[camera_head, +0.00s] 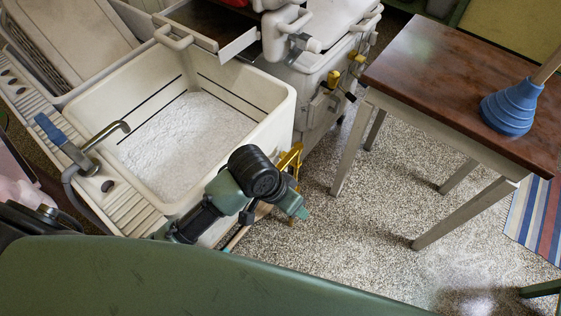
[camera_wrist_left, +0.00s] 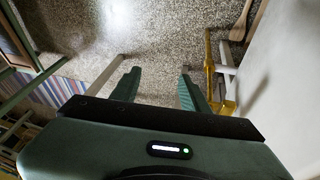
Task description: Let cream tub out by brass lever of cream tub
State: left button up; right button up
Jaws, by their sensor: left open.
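The cream tub (camera_head: 270,125) stands at the left of the head view with white suds (camera_head: 190,130) inside. The brass lever (camera_head: 291,158) shows low outside its right wall, partly hidden behind my left gripper (camera_head: 298,208). In the left wrist view the brass lever (camera_wrist_left: 209,65) is to the right of the two green fingers, apart from them. A pale wall (camera_wrist_left: 292,90), apparently the tub's side, rises at the right edge there. My left gripper (camera_wrist_left: 158,88) is open with nothing between its fingers. My right gripper is not in view.
A brown-topped table (camera_head: 450,75) with a blue plunger (camera_head: 511,105) stands at the right. A washer with yellow valves (camera_head: 333,79) is behind the tub. A faucet (camera_head: 85,150) is on the tub's left ledge. The speckled floor (camera_head: 340,240) between tub and table is clear.

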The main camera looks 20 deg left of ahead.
pick_arm(q)
jog(key=w+g+y, duration=0.1)
jog(key=w+g, duration=0.1)
jog(key=w, duration=0.5)
notch_tip(320, 180, up, 3)
jog(key=n+y, duration=0.1)
jog(key=y, duration=0.1)
send_over(281, 165)
jog(key=shift+s+f, duration=0.1)
jog(key=shift+s, duration=0.05)
notch_tip(281, 165, down, 8)
jog(key=shift+r, duration=0.25)
grip_shut()
dwell(0.5)
